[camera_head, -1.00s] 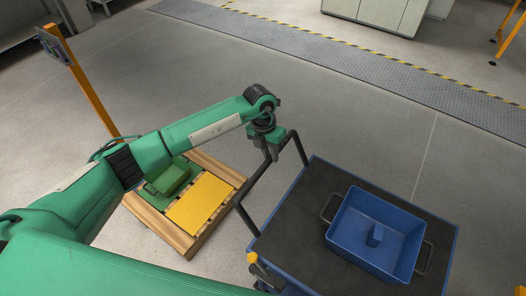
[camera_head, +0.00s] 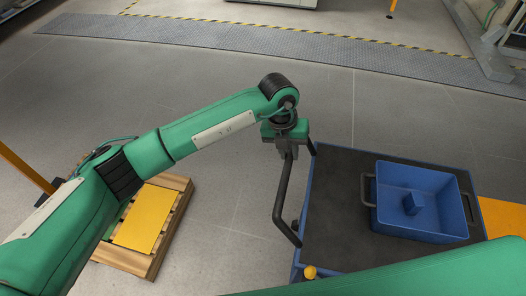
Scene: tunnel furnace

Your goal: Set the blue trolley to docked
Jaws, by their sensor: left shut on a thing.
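The blue trolley (camera_head: 334,240) stands at the right of the head view, with a dark top and a black bar handle (camera_head: 279,207) on its left side. A blue bin (camera_head: 450,205) with dark side handles sits on the top, and a small blue block (camera_head: 413,203) lies in it. My left gripper (camera_head: 287,152) is shut on the far end of the trolley handle. The trolley's wheels are hidden. My right gripper is out of view.
A wooden pallet (camera_head: 146,262) with a yellow sheet (camera_head: 146,217) lies at the lower left, apart from the trolley. An orange patch (camera_head: 503,225) shows right of the trolley. A grey floor strip (camera_head: 250,40) with yellow-black edging crosses the back. Floor between is clear.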

